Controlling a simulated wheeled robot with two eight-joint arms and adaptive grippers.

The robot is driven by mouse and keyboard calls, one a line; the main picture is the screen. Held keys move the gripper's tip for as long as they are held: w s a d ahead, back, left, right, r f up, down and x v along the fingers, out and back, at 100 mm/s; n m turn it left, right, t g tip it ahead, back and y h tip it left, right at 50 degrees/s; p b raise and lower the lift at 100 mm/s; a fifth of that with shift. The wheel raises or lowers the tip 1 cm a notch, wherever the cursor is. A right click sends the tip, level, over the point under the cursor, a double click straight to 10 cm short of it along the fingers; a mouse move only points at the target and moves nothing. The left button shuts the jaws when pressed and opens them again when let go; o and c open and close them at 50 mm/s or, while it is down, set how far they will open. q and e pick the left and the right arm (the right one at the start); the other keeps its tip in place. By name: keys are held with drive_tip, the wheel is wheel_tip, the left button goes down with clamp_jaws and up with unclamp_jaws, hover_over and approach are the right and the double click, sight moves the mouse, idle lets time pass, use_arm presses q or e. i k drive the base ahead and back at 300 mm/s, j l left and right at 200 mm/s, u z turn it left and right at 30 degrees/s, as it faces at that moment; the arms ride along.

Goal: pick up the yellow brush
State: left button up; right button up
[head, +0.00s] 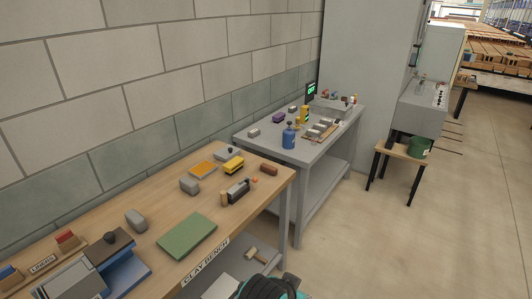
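A small yellow block-shaped thing (233,163), which looks like the yellow brush, lies on the wooden bench (160,190) near its far right end. It has a darker edge underneath; its bristles are too small to make out. It lies between an orange-topped flat piece and a reddish brown block. Neither of my grippers can be made out in the head view. Nothing is seen touching the yellow thing.
Around it are an orange flat piece (203,169), a grey block (189,186), a dark tool (237,191), a brown block (268,169) and a green mat (187,236). Open floor lies right.

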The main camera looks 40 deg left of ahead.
sight(236, 164)
drive_tip(key=i+u, duration=0.2)
drive_tip(key=i, duration=0.25)
drive_tip(key=i+l+u, duration=0.2)
drive_tip(key=i, duration=0.25)
drive_tip(key=i+u, duration=0.15)
drive_tip(key=u, duration=0.25)
drive_tip(key=i+u, duration=0.2)
drive_tip(key=u, duration=0.15)
drive_tip(key=i+l+u, duration=0.1)
drive_tip(key=u, duration=0.3)
drive_tip(key=i+l+u, duration=0.1)
drive_tip(key=u, duration=0.3)
drive_tip(key=i+u, duration=0.2)
drive_tip(key=u, duration=0.2)
drive_tip(key=i+l+u, duration=0.15)
drive_tip(key=u, duration=0.25)
drive_tip(key=i+l+u, duration=0.2)
drive_tip(key=u, duration=0.25)
drive_tip(key=i+l+u, duration=0.15)
drive_tip(key=u, duration=0.25)
drive_tip(key=l, duration=0.1)
